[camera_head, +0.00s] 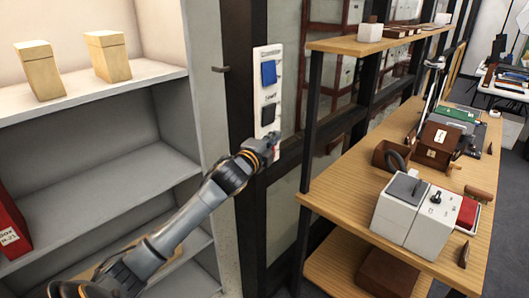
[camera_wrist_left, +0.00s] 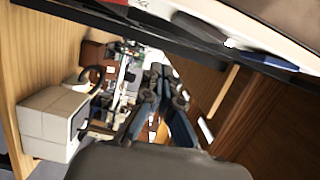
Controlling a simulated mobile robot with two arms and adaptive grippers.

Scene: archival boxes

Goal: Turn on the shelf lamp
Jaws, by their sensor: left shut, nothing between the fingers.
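A white switch panel (camera_head: 268,62) is mounted upright beside the dark post. It carries a blue rocker switch (camera_head: 268,73) at the top and a dark rocker switch (camera_head: 268,113) below it. A small red part (camera_head: 276,141) shows at the bottom, mostly hidden by my left gripper (camera_head: 273,144). The gripper is shut and empty, at the panel's lower end; I cannot tell whether it touches. In the left wrist view the fingers (camera_wrist_left: 164,80) are together, with the panel's blue switch (camera_wrist_left: 268,59) along the top. The panel's labels are too small to read. I cannot identify the shelf lamp. My right gripper is out of view.
A grey shelf unit (camera_head: 110,184) with tan boxes (camera_head: 108,57) stands at the left. A wooden bench (camera_head: 335,200) at the right holds a white-grey device (camera_head: 404,210), brown boxes and a green item. An upper wooden shelf (camera_head: 345,47) hangs above it.

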